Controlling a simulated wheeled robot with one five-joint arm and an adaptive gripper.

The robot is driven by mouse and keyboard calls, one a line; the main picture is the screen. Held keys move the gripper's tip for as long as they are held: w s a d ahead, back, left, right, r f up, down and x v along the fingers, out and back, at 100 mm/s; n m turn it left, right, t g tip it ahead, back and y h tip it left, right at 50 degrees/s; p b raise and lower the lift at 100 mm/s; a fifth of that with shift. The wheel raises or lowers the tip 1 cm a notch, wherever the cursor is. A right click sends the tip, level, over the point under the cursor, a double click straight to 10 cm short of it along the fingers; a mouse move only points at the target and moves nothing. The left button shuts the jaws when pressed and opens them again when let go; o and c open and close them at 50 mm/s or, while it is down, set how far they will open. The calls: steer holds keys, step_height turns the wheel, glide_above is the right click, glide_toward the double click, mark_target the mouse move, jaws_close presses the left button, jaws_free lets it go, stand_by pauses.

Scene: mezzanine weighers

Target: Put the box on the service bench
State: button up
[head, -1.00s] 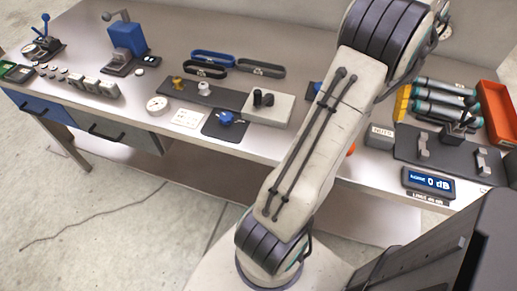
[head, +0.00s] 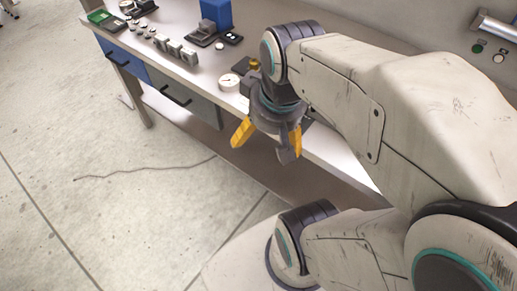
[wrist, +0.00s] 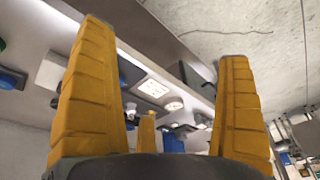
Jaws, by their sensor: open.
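My gripper (head: 268,142) is open, with yellow fingers spread and nothing between them. It hangs near the front edge of a long metal bench (head: 245,48), pointing down. I cannot tell whether this is the service bench. The wrist view also shows my gripper (wrist: 167,60) with its fingers wide apart, the bench items beyond them. No thing in these frames is clearly the box. A blue block (head: 216,14) stands upright by a grey fixture at the back of the bench, but I cannot tell whether it is separate. My arm hides much of the bench's right part.
A round dial (head: 229,82) and several small grey blocks (head: 175,47) stand along the bench front. A green tray (head: 100,16) is at the left end. A blue drawer (head: 122,58) and a grey drawer (head: 190,97) hang below. A thin cable (head: 150,169) crosses the open floor.

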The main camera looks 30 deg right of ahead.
steer(key=shift+n+y, duration=0.3)
steer(key=shift+n, duration=0.5)
steer(key=s+a, duration=0.1)
steer(key=a+f, duration=0.1)
steer(key=s+a, duration=0.1)
steer(key=shift+s+a+f, duration=0.25)
steer(key=shift+s+a, duration=0.1)
steer(key=shift+a, duration=0.05)
steer(key=shift+c, duration=0.4)
